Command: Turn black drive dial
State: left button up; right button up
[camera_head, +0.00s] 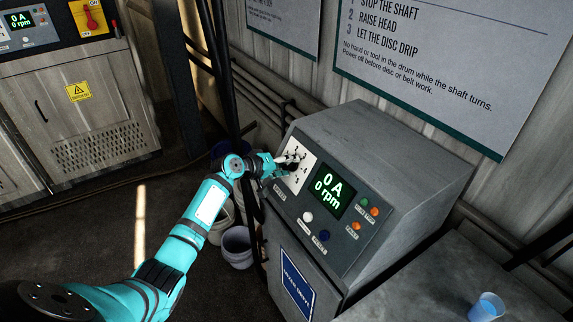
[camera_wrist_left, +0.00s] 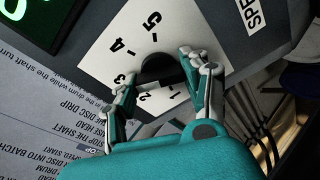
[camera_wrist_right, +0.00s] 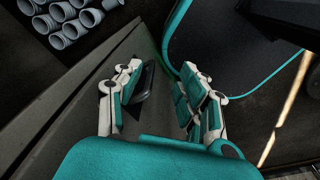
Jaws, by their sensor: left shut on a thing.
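The black drive dial (camera_wrist_left: 158,68) sits in the middle of a white scale plate (camera_wrist_left: 100,67) with numbers around it. In the head view the dial is mostly hidden by my left gripper (camera_head: 288,163), at the left of the sloping panel on the grey drive cabinet (camera_head: 395,165). My left gripper's fingers are on either side of the dial, shut on it. The panel display (camera_head: 327,193) reads 0 A and 0 rpm. My right gripper (camera_wrist_right: 162,72) is open, with nothing held between its fingers. It is not visible in the head view.
Several buttons and lamps, including a blue button (camera_head: 325,236), sit beside and below the display. A blue cup (camera_head: 487,307) stands on a grey surface at bottom right. A bucket (camera_head: 238,248) stands on the floor left of the cabinet.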

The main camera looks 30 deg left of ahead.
pick_arm(q)
jog(key=o, duration=1.2)
jog(key=shift+c, duration=0.2)
jog(key=shift+s, duration=0.1)
jog(key=v, duration=1.2)
